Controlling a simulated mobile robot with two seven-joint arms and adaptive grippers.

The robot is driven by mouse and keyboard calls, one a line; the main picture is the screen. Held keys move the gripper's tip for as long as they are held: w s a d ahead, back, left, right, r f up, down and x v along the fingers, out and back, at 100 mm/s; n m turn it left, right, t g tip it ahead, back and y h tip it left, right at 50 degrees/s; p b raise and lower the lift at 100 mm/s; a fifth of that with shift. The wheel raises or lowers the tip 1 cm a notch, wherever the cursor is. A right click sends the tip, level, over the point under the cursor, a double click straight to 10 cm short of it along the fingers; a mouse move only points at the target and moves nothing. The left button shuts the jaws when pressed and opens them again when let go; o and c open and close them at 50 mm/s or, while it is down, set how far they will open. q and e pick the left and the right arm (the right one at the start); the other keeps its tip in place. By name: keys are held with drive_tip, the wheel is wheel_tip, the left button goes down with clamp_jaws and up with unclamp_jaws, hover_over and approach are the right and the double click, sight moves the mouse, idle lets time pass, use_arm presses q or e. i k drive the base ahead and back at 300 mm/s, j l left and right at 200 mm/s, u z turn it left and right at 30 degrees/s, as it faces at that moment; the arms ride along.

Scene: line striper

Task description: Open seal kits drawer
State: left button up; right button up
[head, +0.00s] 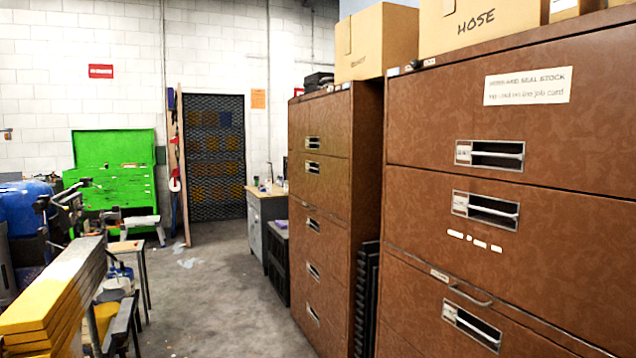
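A large brown filing cabinet (580,150) fills the right side of the head view. Its visible drawers are shut. The top drawer has a recessed metal handle (490,154) and a white paper sign mentioning seal stock and a job card. The drawer below has a similar handle (485,210) and small white marks (475,241) under it. A lower drawer has a handle (471,325) and a curved bar (470,296) along its top edge. I cannot read which drawer is for seal kits. Neither of my grippers is in view.
A second brown cabinet (325,190) stands farther back, with a dark slatted stack between the two. Boxes (377,40) sit on top. Yellow beams (50,290) and equipment crowd the left. Clear concrete floor (225,300) runs down the middle.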

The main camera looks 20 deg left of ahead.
sight(322, 181)
drive_tip(key=i+j+z, duration=0.1)
drive_tip(key=z, duration=0.3)
drive_tip(key=j+z, duration=0.1)
drive_tip(key=z, duration=0.3)
drive_tip(key=i+j+z, duration=0.1)
drive_tip(key=z, duration=0.3)
drive_tip(key=j+z, duration=0.2)
drive_tip(key=z, duration=0.25)
drive_tip(key=i+j+z, duration=0.2)
drive_tip(key=j, duration=0.25)
drive_tip(key=j+z, duration=0.25)
drive_tip(key=j, duration=2.1)
drive_tip(key=j+u, duration=0.3)
drive_tip(key=j, duration=0.65)
drive_tip(key=j+u, duration=0.3)
drive_tip(key=j, duration=0.15)
drive_tip(key=i+j+u, duration=0.1)
drive_tip(key=j+u, duration=0.2)
drive_tip(key=j, duration=0.1)
